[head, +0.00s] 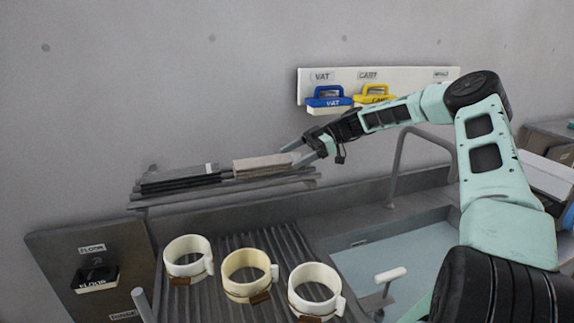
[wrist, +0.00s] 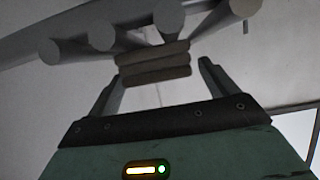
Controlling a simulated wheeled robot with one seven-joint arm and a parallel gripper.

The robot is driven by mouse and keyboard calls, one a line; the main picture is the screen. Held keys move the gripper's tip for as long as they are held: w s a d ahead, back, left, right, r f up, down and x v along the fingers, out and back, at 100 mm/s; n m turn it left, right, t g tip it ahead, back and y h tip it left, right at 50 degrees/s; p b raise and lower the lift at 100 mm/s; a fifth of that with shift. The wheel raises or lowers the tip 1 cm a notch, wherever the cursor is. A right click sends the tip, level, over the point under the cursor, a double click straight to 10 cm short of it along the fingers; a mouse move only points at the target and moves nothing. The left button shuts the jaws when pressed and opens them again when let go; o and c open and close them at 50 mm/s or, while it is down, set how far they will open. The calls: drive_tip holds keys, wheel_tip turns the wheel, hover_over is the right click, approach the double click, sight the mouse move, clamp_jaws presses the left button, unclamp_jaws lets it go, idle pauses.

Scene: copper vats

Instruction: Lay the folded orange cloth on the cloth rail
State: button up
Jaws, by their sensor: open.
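A folded cloth (head: 262,166), beige-grey rather than orange in these pictures, lies on the right part of the cloth rail (head: 170,202), a rack of grey bars on the wall. My gripper (head: 296,154) is at the cloth's right end with its fingers apart. In the wrist view the cloth's layered edge (wrist: 153,63) shows against the rail's round bars (wrist: 100,32), ahead of and between the two open fingers (wrist: 158,78). I see no finger pressed on it. A dark folded stack (head: 180,180) lies beside it on the rail's left part.
Below the rail, three cream ring-shaped items (head: 250,275) stand on a ribbed drainboard (head: 225,250). A sink (head: 400,255) with a tall curved tap (head: 400,150) is at right. Blue (head: 328,99) and yellow (head: 374,94) brushes hang on a white wall board (head: 420,75).

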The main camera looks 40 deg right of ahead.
drive_tip(key=b+v, duration=0.3)
drive_tip(key=v, duration=0.5)
drive_tip(key=shift+d+r, duration=0.2)
drive_tip(key=shift+d, duration=0.15)
drive_tip(key=shift+s+d, duration=0.1)
